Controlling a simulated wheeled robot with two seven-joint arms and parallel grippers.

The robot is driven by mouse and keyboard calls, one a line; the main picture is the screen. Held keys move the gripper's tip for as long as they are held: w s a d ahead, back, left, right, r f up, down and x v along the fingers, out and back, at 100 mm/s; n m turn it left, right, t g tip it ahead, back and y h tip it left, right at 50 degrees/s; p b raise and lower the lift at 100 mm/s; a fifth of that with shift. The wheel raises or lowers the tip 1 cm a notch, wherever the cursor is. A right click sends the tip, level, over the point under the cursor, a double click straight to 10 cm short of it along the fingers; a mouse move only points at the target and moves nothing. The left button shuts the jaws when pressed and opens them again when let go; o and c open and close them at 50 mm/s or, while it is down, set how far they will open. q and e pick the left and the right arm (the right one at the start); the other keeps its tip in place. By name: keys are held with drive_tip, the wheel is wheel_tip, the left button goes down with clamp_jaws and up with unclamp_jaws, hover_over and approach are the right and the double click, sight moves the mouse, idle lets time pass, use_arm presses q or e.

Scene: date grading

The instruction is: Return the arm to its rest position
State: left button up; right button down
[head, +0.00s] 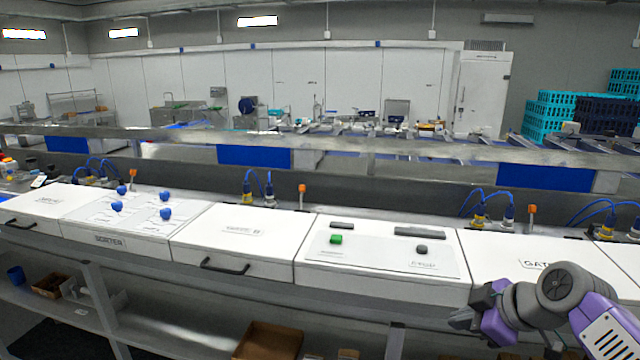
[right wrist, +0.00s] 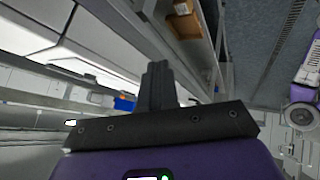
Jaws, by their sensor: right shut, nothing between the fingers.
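My right gripper (head: 466,318) is at the lower right of the head view, at the end of my purple and grey arm. It is in front of the white panel boxes, near their front edge. In the right wrist view its dark fingers (right wrist: 157,86) are together, with nothing between them. My left gripper does not show in the head view.
A white control box (head: 380,285) with a green button (head: 336,239) and a dark button (head: 421,249) stands left of my right gripper. A sorter box (head: 140,215) with several blue knobs is farther left. A shelf below holds a cardboard box (head: 268,341).

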drive_tip(key=w+a+f+m+g, duration=0.1)
drive_tip(key=a+f+m+g, duration=0.2)
drive_tip(key=f, duration=1.3)
drive_tip(key=w+a+f+m, duration=0.1)
drive_tip(key=a+f+m, duration=0.25)
drive_tip(key=f, duration=1.15)
drive_tip(key=s+a+f+m+g, duration=0.1)
drive_tip(key=s+a+f+m, duration=0.3)
drive_tip(key=s+f, duration=0.7)
drive_tip(key=s+a+f+m+g+b, duration=0.1)
drive_tip(key=s+a+f+m, duration=0.3)
drive_tip(key=s+f, duration=0.8)
drive_tip(key=shift+a+g, duration=0.65)
drive_tip(key=shift+g, duration=0.15)
drive_tip(key=shift+f, duration=0.1)
